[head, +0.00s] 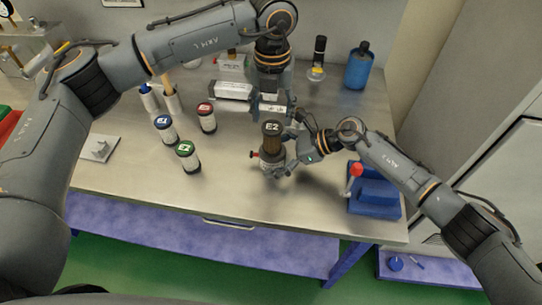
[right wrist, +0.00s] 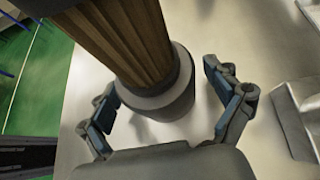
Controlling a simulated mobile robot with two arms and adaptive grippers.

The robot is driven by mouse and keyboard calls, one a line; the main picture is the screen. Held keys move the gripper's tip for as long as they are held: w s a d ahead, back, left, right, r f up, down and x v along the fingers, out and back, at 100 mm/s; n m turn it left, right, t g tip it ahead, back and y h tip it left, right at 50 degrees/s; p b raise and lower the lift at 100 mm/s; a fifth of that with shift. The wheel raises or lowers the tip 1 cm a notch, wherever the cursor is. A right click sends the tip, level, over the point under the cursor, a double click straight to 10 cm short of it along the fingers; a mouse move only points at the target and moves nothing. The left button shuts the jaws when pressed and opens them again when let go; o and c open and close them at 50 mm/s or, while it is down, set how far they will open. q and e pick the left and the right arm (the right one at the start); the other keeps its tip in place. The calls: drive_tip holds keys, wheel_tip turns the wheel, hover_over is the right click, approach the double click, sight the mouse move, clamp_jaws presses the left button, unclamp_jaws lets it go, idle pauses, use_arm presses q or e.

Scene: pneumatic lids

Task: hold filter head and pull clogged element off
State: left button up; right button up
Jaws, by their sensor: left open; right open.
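The clogged element (head: 273,141) is brown and pleated, with a dark cap marked E2. It stands upright on the grey filter head (head: 270,162), which has a red knob on its left. In the right wrist view the element (right wrist: 128,40) rises from a grey round collar (right wrist: 165,100). My left gripper (head: 271,111) is open, pointing down just above and behind the E2 cap.
Labelled canisters, blue (head: 165,129), red (head: 206,118) and green (head: 187,157), stand on the left. A blue fixture with a red-knobbed lever (head: 374,195) is at the right. A white box (head: 231,90), a bottle (head: 317,60) and a blue jar (head: 358,67) stand behind. The front-middle bench (head: 231,187) is clear.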

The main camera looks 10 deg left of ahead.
drive_tip(key=shift+c, duration=0.2)
drive_tip(key=shift+r, duration=0.1)
drive_tip(key=c, duration=1.1)
drive_tip(key=shift+o, duration=0.2)
use_arm(q)
drive_tip(key=shift+f, duration=0.2)
use_arm(e)
drive_tip(key=shift+f, duration=0.2)
